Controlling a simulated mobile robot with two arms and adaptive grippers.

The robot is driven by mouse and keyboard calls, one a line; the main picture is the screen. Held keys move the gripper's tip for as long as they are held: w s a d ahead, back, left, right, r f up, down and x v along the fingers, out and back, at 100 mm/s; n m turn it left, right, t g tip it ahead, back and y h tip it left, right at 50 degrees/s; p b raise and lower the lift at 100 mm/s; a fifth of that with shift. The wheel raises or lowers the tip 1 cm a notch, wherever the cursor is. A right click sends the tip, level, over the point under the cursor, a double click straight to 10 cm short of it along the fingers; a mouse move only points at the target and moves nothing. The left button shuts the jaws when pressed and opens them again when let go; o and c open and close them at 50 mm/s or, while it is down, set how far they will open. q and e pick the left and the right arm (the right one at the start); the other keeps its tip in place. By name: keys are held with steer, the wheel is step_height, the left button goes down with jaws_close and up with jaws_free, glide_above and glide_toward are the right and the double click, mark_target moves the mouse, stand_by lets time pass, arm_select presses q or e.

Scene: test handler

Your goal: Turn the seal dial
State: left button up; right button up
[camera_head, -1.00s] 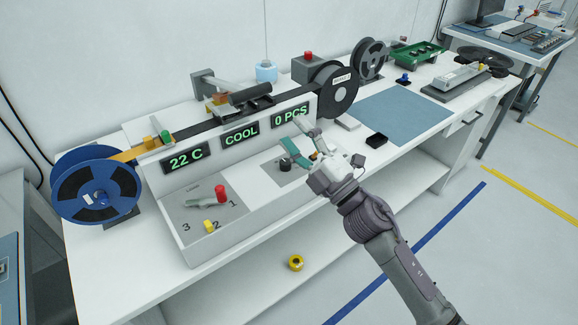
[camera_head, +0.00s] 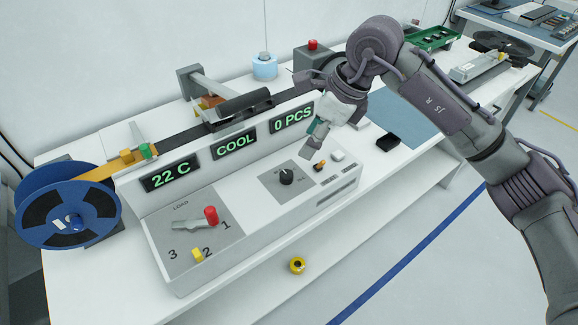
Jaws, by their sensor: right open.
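The seal dial, a small black knob (camera_head: 286,177), stands on a dark grey plate (camera_head: 268,181) on the sloping front panel of the machine. It has a light mark on top, and faint lettering around it is too small to read. My right gripper (camera_head: 313,141) is open and empty. Its fingers, one grey and one greenish, appear up and to the right of the dial, apart from it. The arm comes in from the right. My left gripper is not in view.
Displays on the machine read "22 C" (camera_head: 171,174), "COOL" (camera_head: 235,146) and "0 PCS" (camera_head: 292,120). A red-tipped lever (camera_head: 211,215) sits left of the dial. A small orange-and-black switch (camera_head: 319,165) and white button (camera_head: 338,155) sit right. A blue reel (camera_head: 65,220) stands left.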

mark_target(288, 174)
steer(key=p+x, duration=0.2)
steer(key=x, duration=1)
steer(key=shift+a+p, duration=0.1)
steer(key=shift+p, duration=0.2)
jaws_close()
